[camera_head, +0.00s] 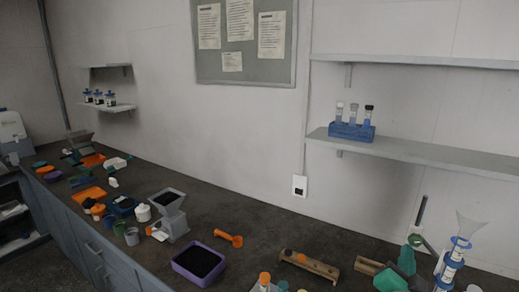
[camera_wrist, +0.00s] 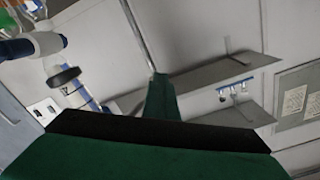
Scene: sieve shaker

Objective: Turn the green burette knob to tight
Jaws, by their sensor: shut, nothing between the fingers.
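The burette (camera_head: 453,258) stands at the right front of the bench, with a clear funnel top and blue bands. In the wrist view a clear tube with blue parts (camera_wrist: 78,94) shows at the left and looks like it. My gripper (camera_wrist: 158,124), green with a black edge, fills the bottom of the wrist view, shut and empty. It hides what lies below it. No contact with the burette is visible.
A wooden rack (camera_head: 309,266), a purple tray (camera_head: 199,262) of dark grains and an orange scoop (camera_head: 229,239) lie farther left. A wall shelf (camera_head: 430,155) holds a blue tube rack (camera_head: 351,132).

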